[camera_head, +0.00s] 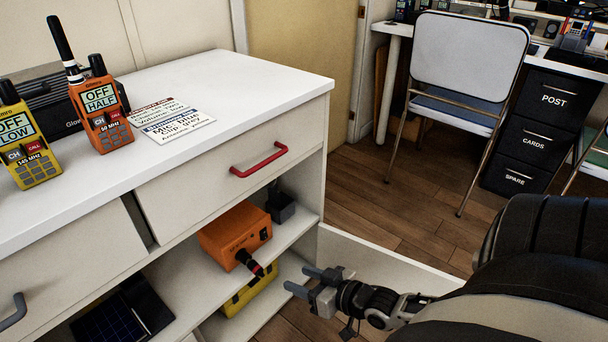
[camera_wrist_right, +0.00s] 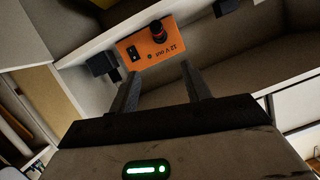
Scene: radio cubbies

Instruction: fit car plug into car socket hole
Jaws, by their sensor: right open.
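An orange box (camera_head: 233,235) sits on the upper shelf of the open cubby. Its front is marked "12 V out" in the right wrist view (camera_wrist_right: 167,50). A black plug with a red band (camera_head: 251,263) sticks out of the front of this box; it also shows in the wrist view (camera_wrist_right: 157,30). The socket hole is hidden behind the plug, and I cannot tell how deep the plug sits. My right gripper (camera_head: 298,277) is open and empty, in front of the shelf and to the right of the plug, apart from it. In the wrist view its fingers (camera_wrist_right: 160,72) point towards the box. My left gripper is out of view.
A black block (camera_head: 280,206) stands beside the orange box. A yellow case (camera_head: 248,291) lies on the shelf below. The counter (camera_head: 230,85) above carries radios and cards, and a drawer with a red handle (camera_head: 260,160) overhangs the shelf. A folding chair (camera_head: 465,70) stands beyond.

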